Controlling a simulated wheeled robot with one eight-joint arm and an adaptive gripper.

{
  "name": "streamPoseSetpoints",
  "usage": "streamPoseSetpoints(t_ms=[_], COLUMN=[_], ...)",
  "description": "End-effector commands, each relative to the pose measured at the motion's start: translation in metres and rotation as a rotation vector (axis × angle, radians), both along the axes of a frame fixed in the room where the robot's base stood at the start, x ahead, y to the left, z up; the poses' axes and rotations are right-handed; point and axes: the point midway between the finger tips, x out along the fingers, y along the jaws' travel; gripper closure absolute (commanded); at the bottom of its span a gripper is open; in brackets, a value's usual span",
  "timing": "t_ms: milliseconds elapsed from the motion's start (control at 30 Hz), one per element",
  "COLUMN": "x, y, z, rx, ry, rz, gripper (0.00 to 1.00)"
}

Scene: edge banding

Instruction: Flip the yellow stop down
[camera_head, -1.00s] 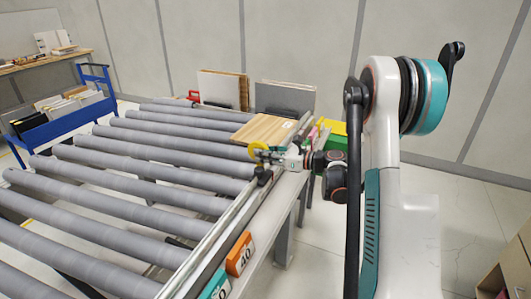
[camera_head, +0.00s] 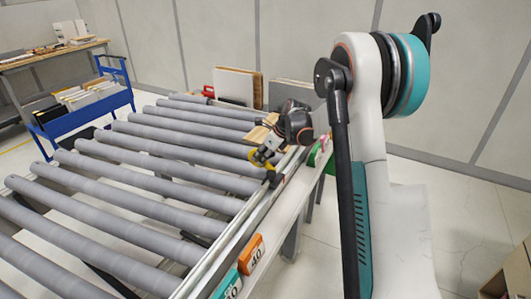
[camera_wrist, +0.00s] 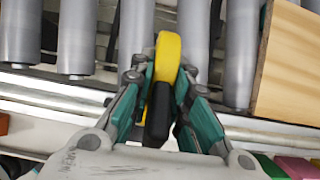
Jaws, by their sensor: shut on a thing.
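The yellow stop (camera_head: 260,156) stands at the rail along the right side of the roller conveyor. In the wrist view the yellow stop (camera_wrist: 167,58) is an upright yellow piece with a black part (camera_wrist: 158,112) in front of it. My gripper (camera_wrist: 164,92) has its teal fingers on either side of the stop and is shut on it. In the head view my gripper (camera_head: 274,147) comes down over the rail from the upper right. The lower part of the stop is hidden.
A wooden board (camera_wrist: 292,65) lies on the rollers close to the right of my gripper. Grey rollers (camera_head: 150,170) fill the middle. Orange and teal number tags (camera_head: 250,252) line the rail (camera_head: 228,240). Upright panels (camera_head: 237,86) stand at the back. A blue cart (camera_head: 85,105) is at left.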

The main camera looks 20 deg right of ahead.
Motion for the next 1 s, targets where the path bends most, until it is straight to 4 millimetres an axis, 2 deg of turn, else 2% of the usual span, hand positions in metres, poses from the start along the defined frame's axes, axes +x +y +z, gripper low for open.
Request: streamPoseSetpoints(t_ms=[467, 1000], x=[0.019, 0.023], y=[0.015, 0.018], z=[-0.025, -0.051], rx=[-0.279, -0.51], ry=[0.356, 0.653], rz=[0.002, 0.001], gripper=[1.0, 1.0])
